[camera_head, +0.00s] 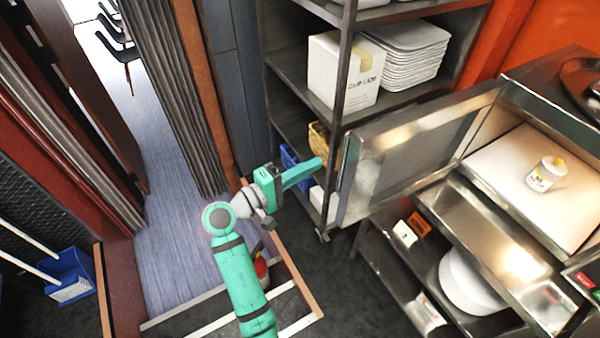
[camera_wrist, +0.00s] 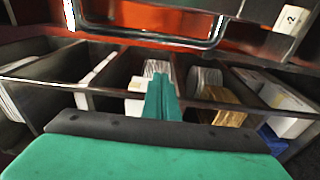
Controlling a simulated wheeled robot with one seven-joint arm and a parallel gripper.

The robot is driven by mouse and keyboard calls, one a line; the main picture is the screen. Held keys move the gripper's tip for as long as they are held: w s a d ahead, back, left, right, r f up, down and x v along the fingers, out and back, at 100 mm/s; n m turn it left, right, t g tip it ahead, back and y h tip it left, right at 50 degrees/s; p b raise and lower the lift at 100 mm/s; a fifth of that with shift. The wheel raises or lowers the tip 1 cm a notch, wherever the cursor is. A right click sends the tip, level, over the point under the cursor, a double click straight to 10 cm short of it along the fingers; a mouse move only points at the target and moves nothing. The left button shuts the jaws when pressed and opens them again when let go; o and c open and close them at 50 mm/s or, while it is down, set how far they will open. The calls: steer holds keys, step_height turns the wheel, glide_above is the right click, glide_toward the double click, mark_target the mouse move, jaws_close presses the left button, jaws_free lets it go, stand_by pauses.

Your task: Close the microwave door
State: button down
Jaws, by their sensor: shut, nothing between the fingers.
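The microwave door (camera_head: 400,150) stands wide open in the head view, a steel-framed panel with a dark window, swung out to the left of the microwave. The microwave's open cavity (camera_head: 510,175) is at the right, with a small white jar (camera_head: 545,174) with a yellow lid inside. My gripper (camera_head: 318,163) is green, shut and empty, just left of the door's free edge. I cannot tell whether the fingertips touch the door; a small gap seems to show. In the wrist view my shut fingers (camera_wrist: 162,98) point ahead toward shelves.
A dark metal rack (camera_head: 345,60) stands behind the door, holding a white box (camera_head: 340,72) and stacked white trays (camera_head: 408,55). Under the microwave, a lower shelf holds white plates (camera_head: 465,285). Floor at the left (camera_head: 165,150) is open beyond a curtain.

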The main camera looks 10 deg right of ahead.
steer(key=shift+s+d, duration=0.35)
steer(key=shift+d, duration=0.4)
steer(key=shift+s+d, duration=0.35)
steer(key=shift+d, duration=0.35)
steer(key=shift+s+d, duration=0.35)
steer(key=shift+d, duration=0.4)
steer(key=shift+s, duration=0.1)
